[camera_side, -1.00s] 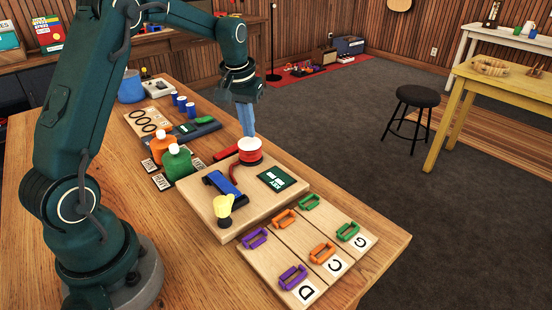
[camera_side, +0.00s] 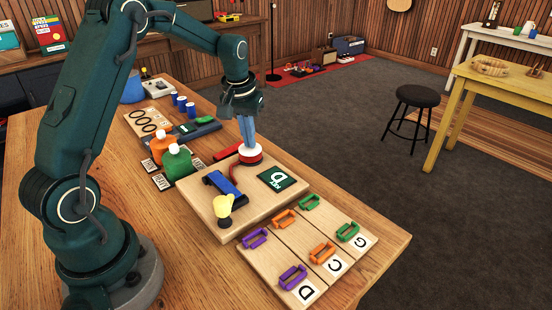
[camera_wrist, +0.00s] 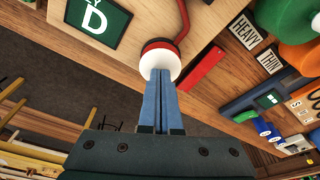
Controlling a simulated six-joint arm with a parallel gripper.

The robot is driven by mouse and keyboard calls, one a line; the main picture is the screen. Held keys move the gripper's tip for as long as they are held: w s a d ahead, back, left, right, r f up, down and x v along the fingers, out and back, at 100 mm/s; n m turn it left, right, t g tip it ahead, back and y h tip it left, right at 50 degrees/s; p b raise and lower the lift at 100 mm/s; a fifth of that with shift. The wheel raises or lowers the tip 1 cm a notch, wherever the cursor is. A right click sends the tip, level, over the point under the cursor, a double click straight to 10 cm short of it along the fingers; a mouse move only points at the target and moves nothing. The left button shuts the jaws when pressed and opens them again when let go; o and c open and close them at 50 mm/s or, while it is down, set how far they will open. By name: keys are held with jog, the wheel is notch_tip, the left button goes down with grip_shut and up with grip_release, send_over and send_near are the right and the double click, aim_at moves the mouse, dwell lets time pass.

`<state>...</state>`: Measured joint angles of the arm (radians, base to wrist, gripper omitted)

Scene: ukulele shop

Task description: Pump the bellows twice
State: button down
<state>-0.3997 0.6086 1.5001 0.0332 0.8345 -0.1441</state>
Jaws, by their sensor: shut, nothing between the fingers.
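The bellows (camera_side: 250,154) stand upright on a wooden board (camera_side: 205,222). They have a white round top and a red body, and are squashed low. My gripper (camera_side: 250,143) is shut and empty. It points down with its blue fingertips on the white top, pressing it. In the wrist view, the fingertips (camera_wrist: 160,80) meet the white cap of the bellows (camera_wrist: 160,60); the red body shows as a thin rim behind it. A red tube runs from the bellows over the board. A dark green sign (camera_side: 278,179) on the board shows a large letter D.
A blue holder (camera_side: 223,186) and a yellow horn (camera_side: 223,208) are on the board. A red bar (camera_side: 228,152) lies close beside the bellows. Green (camera_side: 177,163) and orange (camera_side: 161,147) bottles stand to the left. A panel with several coloured clips (camera_side: 290,277) lies in front.

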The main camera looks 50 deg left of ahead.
jog(key=shift+f, duration=0.2)
notch_tip(320, 180, up, 8)
jog(key=shift+f, duration=0.2)
dwell(0.7)
dwell(0.5)
